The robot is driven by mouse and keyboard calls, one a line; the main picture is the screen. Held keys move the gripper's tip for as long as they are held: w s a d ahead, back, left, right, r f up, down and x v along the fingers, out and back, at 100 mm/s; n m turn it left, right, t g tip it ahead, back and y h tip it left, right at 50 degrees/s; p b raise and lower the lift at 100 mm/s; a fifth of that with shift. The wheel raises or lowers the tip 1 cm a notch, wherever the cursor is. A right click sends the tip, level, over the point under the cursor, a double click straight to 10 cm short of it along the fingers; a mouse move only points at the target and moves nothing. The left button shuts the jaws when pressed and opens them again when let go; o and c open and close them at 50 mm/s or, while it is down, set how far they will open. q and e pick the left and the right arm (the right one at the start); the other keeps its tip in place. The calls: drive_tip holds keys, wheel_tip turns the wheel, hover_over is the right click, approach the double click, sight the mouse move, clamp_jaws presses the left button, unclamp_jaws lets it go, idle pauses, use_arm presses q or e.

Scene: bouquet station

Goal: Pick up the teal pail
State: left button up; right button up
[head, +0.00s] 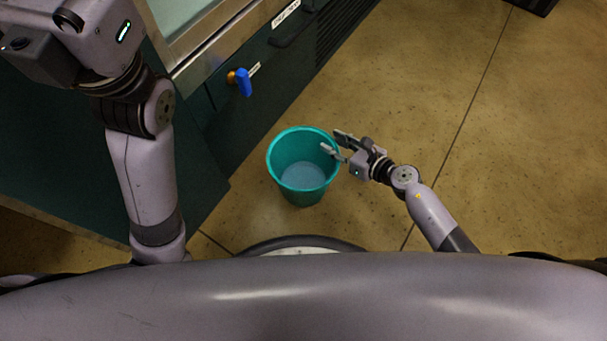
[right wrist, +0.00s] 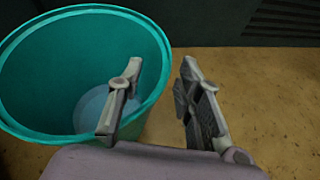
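The teal pail (head: 304,193) stands upright on the floor, open end up, in the middle of the head view. Its inside bottom looks pale blue; I cannot tell whether that is water. My right gripper (head: 330,141) is at the pail's right rim, with its fingers spread. In the right wrist view, the pail (right wrist: 35,75) fills the left side. There the right gripper (right wrist: 160,95) has one finger over the pail's opening and the other outside, with the rim between them. My left arm shows at the left of the head view, but its fingers do not.
A dark green cabinet (head: 225,135) with a metal-edged top stands behind and left of the pail. A blue-handled tap (head: 244,83) sticks out from its front above the pail. The tan floor (head: 500,150) to the right is clear.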

sight(328, 140)
drive_tip(key=x, duration=0.1)
drive_tip(key=b+x, duration=0.1)
drive_tip(key=x, duration=0.1)
drive_tip(key=shift+w+f, duration=0.2)
drive_tip(key=shift+f, duration=0.15)
drive_tip(key=shift+c, duration=0.5)
clamp_jaws()
drive_tip(key=shift+a+r, duration=0.1)
drive_tip(key=shift+r, duration=0.1)
